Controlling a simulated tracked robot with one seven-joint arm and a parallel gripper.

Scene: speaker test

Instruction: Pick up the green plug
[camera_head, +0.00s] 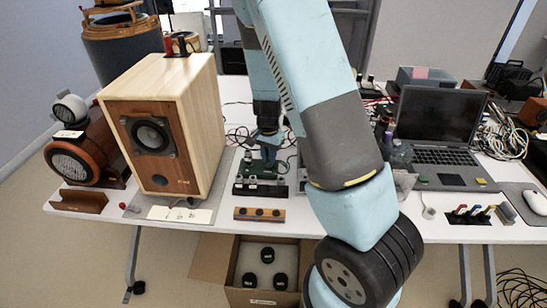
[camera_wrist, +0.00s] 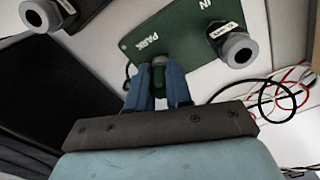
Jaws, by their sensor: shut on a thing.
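The green plug (camera_wrist: 158,76) shows in the wrist view between the two blue fingers of my gripper (camera_wrist: 158,90), which is shut on it. The plug's far end meets a grey collar at the spot marked PARK on a green panel (camera_wrist: 185,38). I cannot tell whether it is seated there or just clear of it. In the head view my gripper (camera_head: 268,142) points down at the green panel on the table, beside the wooden speaker. The plug is too small to make out there.
A large wooden speaker (camera_head: 165,130) stands close to the left of my gripper. A grey connector (camera_wrist: 238,48) juts from the panel, with loose cables (camera_wrist: 285,97) to its right. A laptop (camera_head: 440,130) sits at the right. An open cardboard box (camera_head: 230,262) is below the table.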

